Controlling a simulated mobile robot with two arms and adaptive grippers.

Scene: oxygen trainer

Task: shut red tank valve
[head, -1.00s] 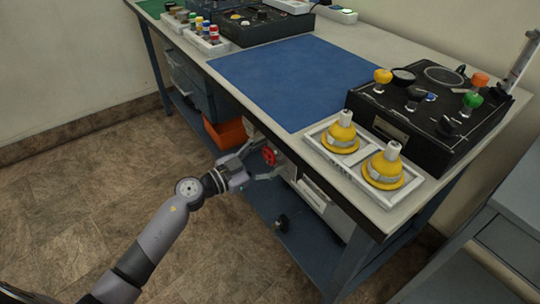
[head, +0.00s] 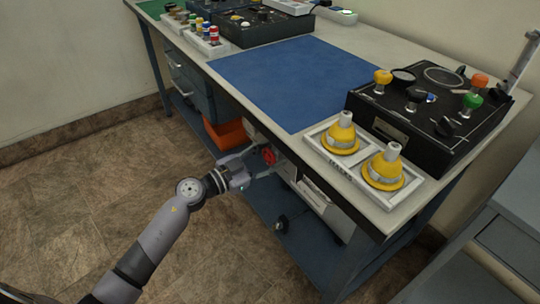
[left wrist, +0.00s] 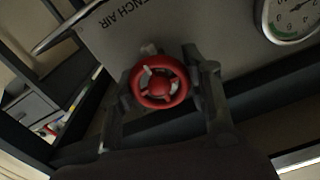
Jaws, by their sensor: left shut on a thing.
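The red tank valve is a small red handwheel (head: 268,156) under the front edge of the bench. In the left wrist view the wheel (left wrist: 160,83) faces me, with spokes and a round hub. My left gripper (head: 262,168) is at the wheel. Its two fingers (left wrist: 165,90) stand on the left and right sides of the rim and are shut on it. The wheel's stem and what lies behind it are mostly hidden. My right gripper is not in view.
The bench top carries a blue mat (head: 295,78), a black control box (head: 425,115) and two yellow masks in a tray (head: 318,128). An orange bin (head: 226,133) sits below. A gauge (left wrist: 290,15) is beside the wheel. Floor at left is clear.

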